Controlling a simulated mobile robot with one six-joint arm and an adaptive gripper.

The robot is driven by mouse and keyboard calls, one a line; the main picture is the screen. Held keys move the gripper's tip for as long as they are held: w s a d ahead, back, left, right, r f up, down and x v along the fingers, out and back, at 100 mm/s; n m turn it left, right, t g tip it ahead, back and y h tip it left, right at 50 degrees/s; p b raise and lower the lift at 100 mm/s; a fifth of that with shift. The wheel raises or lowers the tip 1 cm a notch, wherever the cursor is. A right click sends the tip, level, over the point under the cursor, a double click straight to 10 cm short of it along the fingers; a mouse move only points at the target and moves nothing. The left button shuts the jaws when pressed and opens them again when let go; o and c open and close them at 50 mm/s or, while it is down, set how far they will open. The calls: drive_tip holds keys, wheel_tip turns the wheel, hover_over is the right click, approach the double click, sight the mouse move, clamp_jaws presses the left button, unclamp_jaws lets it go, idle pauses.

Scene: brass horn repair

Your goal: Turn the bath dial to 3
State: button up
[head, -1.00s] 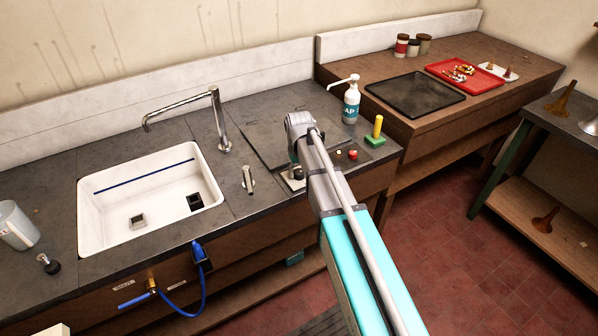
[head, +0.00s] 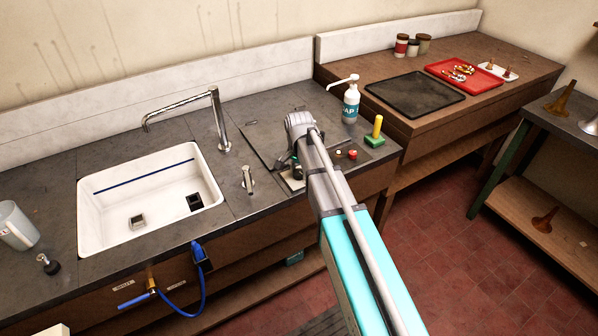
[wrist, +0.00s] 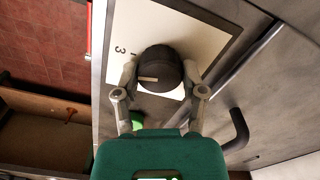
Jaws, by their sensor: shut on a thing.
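The bath dial (wrist: 160,66) is a round black knob with a pale pointer line, on a white plate (wrist: 198,28) in the wrist view. The pointer line lies toward the left in that view. My gripper (wrist: 160,76) is shut on the dial, one finger on each side. In the head view my gripper (head: 296,170) is at the counter's front, right of the sink, and my arm hides much of the plate.
The sink (head: 90,215) and tap (head: 218,115) are to the left. A small lever (head: 248,181) stands between the sink and my gripper. A red button (head: 352,154), a green block with a yellow post (head: 376,130) and a soap bottle (head: 351,103) stand to the right.

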drive_tip(key=shift+m, duration=1.2)
drive_tip(key=o, duration=1.1)
drive_tip(key=shift+o, duration=0.2)
drive_tip(key=shift+n, duration=0.3)
